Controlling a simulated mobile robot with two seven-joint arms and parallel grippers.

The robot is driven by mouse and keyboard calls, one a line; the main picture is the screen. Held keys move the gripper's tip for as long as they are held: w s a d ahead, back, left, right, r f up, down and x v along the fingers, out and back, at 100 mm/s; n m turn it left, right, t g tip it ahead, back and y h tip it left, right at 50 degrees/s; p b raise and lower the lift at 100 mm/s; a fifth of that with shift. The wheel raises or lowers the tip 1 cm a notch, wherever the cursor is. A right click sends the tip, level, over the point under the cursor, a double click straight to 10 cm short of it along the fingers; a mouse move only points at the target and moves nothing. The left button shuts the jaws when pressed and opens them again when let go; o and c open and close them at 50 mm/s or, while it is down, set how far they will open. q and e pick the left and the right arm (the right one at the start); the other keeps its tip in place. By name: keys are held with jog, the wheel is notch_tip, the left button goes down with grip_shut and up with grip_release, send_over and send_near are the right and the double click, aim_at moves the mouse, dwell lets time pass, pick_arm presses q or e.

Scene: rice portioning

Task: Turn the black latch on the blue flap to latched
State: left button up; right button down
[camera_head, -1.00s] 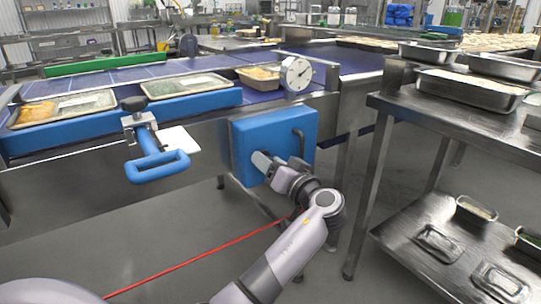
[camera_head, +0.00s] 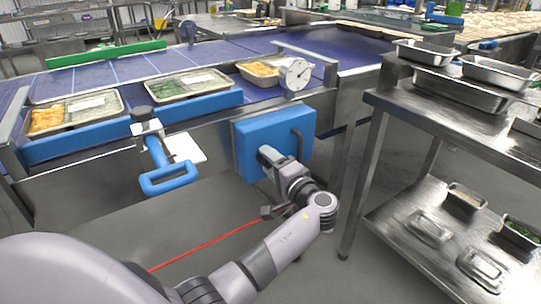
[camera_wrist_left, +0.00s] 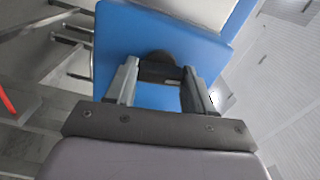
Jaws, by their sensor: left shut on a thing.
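The blue flap (camera_head: 272,142) hangs on the front of the conveyor frame, below the dial. The black latch (camera_wrist_left: 160,70) is on the face of the blue flap and shows between the fingers in the left wrist view. My left gripper (camera_head: 265,156) is at the lower left part of the flap's face, shut on the black latch. In the left wrist view my left gripper (camera_wrist_left: 160,82) has one finger on each side of the latch. In the head view the gripper hides the latch, so its angle is not clear. My right gripper is not in view.
A dark handle (camera_head: 297,143) stands at the flap's right side. A blue loop handle (camera_head: 169,180) juts out to the left. Food trays (camera_head: 187,85) lie on the conveyor above. A steel table (camera_head: 470,116) stands at the right.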

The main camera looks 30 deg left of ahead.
pick_arm(q)
jog(key=shift+m+p, duration=0.5)
jog(key=shift+m, duration=0.4)
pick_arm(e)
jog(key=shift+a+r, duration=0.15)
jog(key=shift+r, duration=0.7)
pick_arm(q)
jog(key=shift+f, duration=0.1)
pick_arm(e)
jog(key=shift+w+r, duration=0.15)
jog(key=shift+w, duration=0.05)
pick_arm(q)
jog(key=o, duration=1)
jog(key=shift+o, duration=0.2)
jog(key=v, duration=0.7)
